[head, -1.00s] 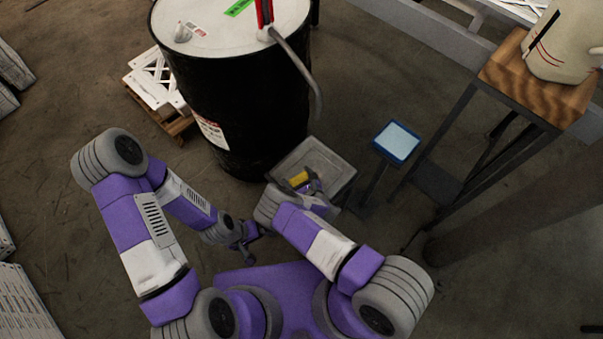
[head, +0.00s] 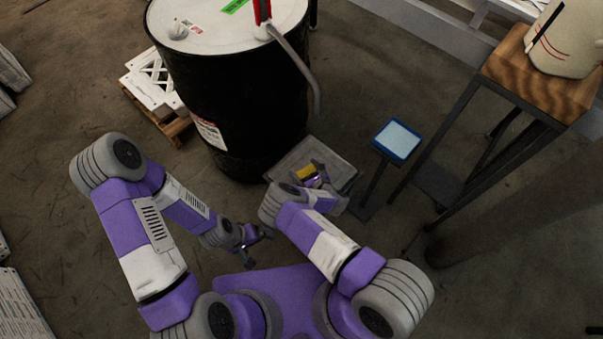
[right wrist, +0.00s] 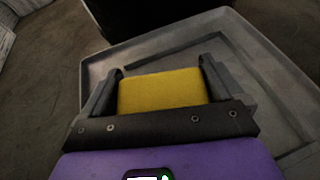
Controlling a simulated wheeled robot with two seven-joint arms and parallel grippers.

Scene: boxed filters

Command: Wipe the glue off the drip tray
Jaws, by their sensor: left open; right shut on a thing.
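The grey drip tray (head: 343,167) sits low beside the black drum in the head view. It fills much of the right wrist view (right wrist: 225,28), with a raised rim and a recessed floor. My right gripper (head: 316,175) is over the tray, shut on a yellow sponge-like block (head: 305,172). The block shows between both fingers in the right wrist view (right wrist: 160,90). I cannot tell whether the block touches the tray. No glue can be made out; the block and gripper hide part of the tray. My left gripper (head: 262,236) is open and empty, left of the right arm.
A large black drum (head: 245,100) with a red-handled pump and hanging spout stands behind the tray. A blue-framed panel on a stand (head: 397,141) is right of it. A wooden-topped stand (head: 530,70) holds a pale container (head: 568,38). A pallet with white crates (head: 150,85) is at left.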

